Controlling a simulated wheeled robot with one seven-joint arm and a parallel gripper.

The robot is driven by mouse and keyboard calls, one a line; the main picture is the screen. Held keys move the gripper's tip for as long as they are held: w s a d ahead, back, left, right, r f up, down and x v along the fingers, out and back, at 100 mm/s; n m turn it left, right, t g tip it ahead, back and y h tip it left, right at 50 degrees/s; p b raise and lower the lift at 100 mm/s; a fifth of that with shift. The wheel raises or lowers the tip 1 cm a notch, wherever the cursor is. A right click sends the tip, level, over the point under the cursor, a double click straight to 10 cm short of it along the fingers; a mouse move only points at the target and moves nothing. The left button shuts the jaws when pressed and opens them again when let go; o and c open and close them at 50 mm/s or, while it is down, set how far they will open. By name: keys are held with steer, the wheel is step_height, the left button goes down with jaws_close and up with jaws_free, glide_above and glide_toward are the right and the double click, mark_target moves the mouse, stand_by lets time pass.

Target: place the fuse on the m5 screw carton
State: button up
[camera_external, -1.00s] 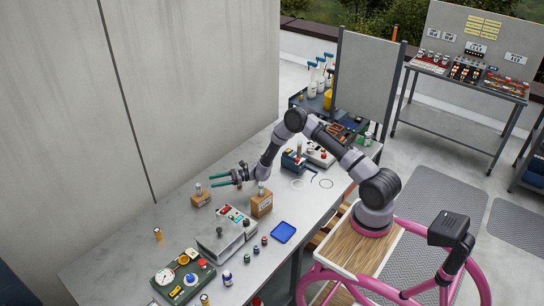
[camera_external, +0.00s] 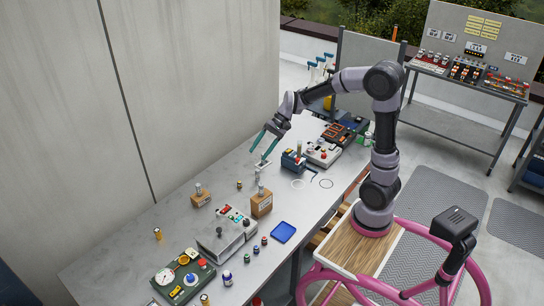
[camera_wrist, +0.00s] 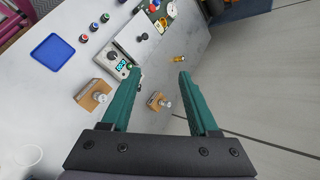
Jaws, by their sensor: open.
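A small brown carton (camera_external: 201,201) stands on the bench near the wall with a pale, silver-capped cylinder (camera_external: 198,188) upright on it. A taller brown carton (camera_external: 262,208) stands to its right with a similar cylinder (camera_external: 260,189) on it. Both cartons also show in the wrist view, the small one (camera_wrist: 154,101) and the taller one (camera_wrist: 90,92). Their labels are too small to read, so I cannot tell which is the M5 screw carton or which cylinder is the fuse. My gripper (camera_external: 260,153) is open and empty, above the bench beyond both cartons.
A grey instrument box (camera_external: 222,236), a green gauge panel (camera_external: 182,274) and a blue tray (camera_external: 284,232) lie toward the front. A brass-ended cylinder (camera_external: 157,233) stands alone at left. Dark devices (camera_external: 294,160) stand at right.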

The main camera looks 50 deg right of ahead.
steer(key=s+d+r+n+t+h, duration=0.2)
steer(key=s+d+h, duration=0.1)
steer(key=s+d, duration=0.4)
steer(key=s+d+r+n+t+h, duration=0.3)
steer(key=s+d, duration=0.3)
steer(key=s, duration=0.7)
steer(key=shift+d+r+h, duration=0.35)
steer(key=shift+d+h, duration=0.05)
steer(key=shift+h, duration=0.2)
